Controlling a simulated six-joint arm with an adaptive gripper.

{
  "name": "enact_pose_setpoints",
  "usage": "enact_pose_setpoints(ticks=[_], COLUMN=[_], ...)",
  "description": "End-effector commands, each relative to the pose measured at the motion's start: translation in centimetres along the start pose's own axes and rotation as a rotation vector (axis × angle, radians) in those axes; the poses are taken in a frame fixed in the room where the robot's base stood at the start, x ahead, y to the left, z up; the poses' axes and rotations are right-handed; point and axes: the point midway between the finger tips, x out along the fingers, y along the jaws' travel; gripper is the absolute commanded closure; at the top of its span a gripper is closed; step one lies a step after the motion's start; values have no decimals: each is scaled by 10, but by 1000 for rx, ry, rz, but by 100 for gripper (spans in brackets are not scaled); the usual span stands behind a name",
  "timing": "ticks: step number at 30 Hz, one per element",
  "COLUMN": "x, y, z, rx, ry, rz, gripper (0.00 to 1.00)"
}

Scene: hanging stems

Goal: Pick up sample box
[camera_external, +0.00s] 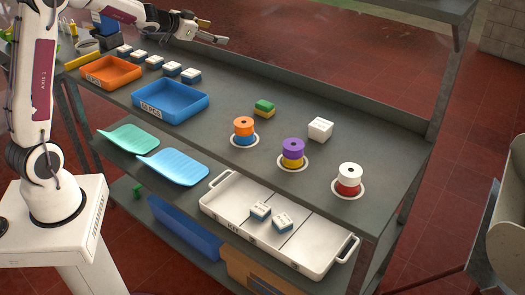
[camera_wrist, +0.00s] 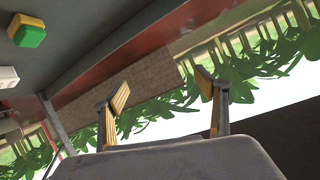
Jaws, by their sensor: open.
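Several small white-topped, dark-sided boxes stand in a row at the back left of the table, one of them a box (camera_external: 191,75) at the row's right end. Two similar boxes (camera_external: 260,211) (camera_external: 282,222) sit on the white tray (camera_external: 225,205). A white box (camera_external: 320,129) stands alone at the back right; a white box also shows at the left edge of the wrist view (camera_wrist: 8,76). I cannot tell which is the sample box. My gripper (camera_external: 222,40) is above the table's back edge, apart from all boxes. Its fingers (camera_wrist: 163,92) are spread and empty.
An orange bin (camera_external: 110,72) and a blue bin (camera_external: 172,102) stand at the left. A green-and-yellow block (camera_external: 264,108) lies near three colored spool stacks (camera_external: 243,131) (camera_external: 292,152) (camera_external: 348,180). Green (camera_external: 130,139) and blue (camera_external: 172,167) trays lie in front. A shelf overhangs the back.

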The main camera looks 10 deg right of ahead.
Motion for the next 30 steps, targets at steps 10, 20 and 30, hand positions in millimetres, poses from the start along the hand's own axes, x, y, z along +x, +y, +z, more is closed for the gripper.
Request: enact_pose_setpoints(ticks=[10, 20, 30], x=[70, 97, 90], y=[137, 282, 394], z=[-7, 14, 49], rx=[85, 139, 166], ry=[100, 155, 165], rz=[311, 638, 914], gripper=[27, 27, 27])
